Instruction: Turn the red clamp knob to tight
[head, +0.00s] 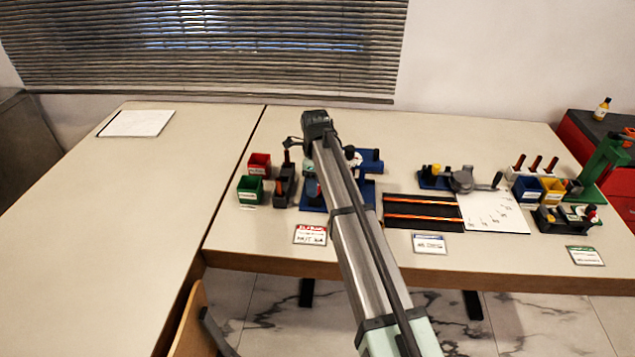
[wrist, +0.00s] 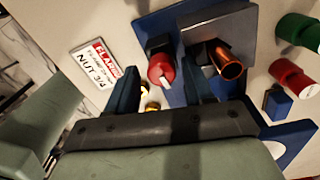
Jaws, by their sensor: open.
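In the wrist view a red knob (wrist: 163,69) with a white mark on its face sits beside a grey block on a blue base plate (wrist: 172,22). My gripper (wrist: 159,78) is open, with one dark finger on each side of the knob in this view. Whether either finger touches it cannot be told. A copper tube end (wrist: 230,68) sticks out of the grey block, right of the knob. In the head view the blue fixture (head: 372,161) is partly covered by my arm, and the knob cannot be made out.
A white and red label card (wrist: 97,60) lies left of the fixture. In the head view a dark tray with orange strips (head: 422,211) lies right of my arm. The left table is mostly clear.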

